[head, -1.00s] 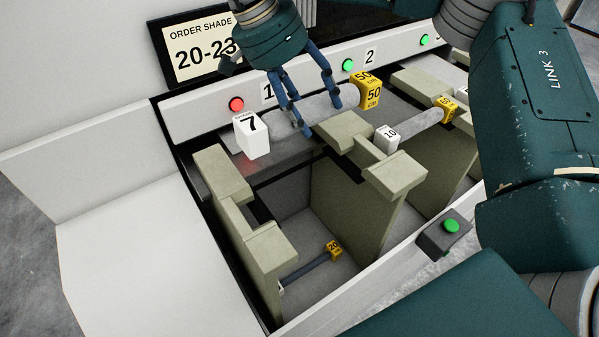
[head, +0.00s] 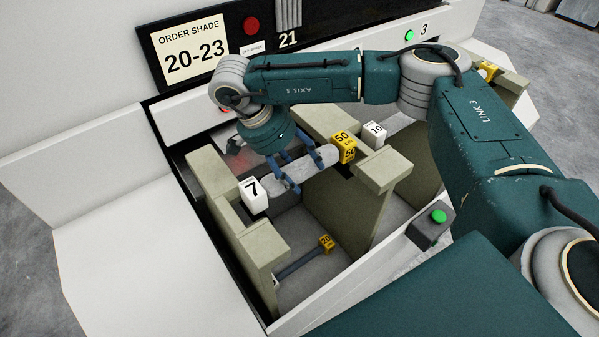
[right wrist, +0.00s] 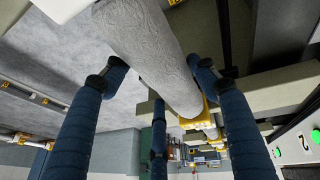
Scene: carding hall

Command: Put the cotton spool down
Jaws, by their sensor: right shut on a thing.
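The cotton spool (head: 311,172) is a pale grey roll with a white end block marked 7 (head: 254,195) and a yellow end block marked 50 (head: 343,147). My right gripper (head: 302,172) is shut on its middle from above, with blue fingers around it. The spool lies across the top of the first bay, between the left beige support (head: 237,215) and the right beige support (head: 351,191). I cannot tell whether its ends rest in the notches. The right wrist view shows the roll (right wrist: 150,45) between the fingers. My left gripper is out of view.
A thin bar with a yellow block marked 20 (head: 326,242) lies low in the first bay. A white block marked 10 (head: 375,134) is beyond the right support. A sign reads 20-23 (head: 196,52). A box with a green button (head: 438,216) sits on the front edge.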

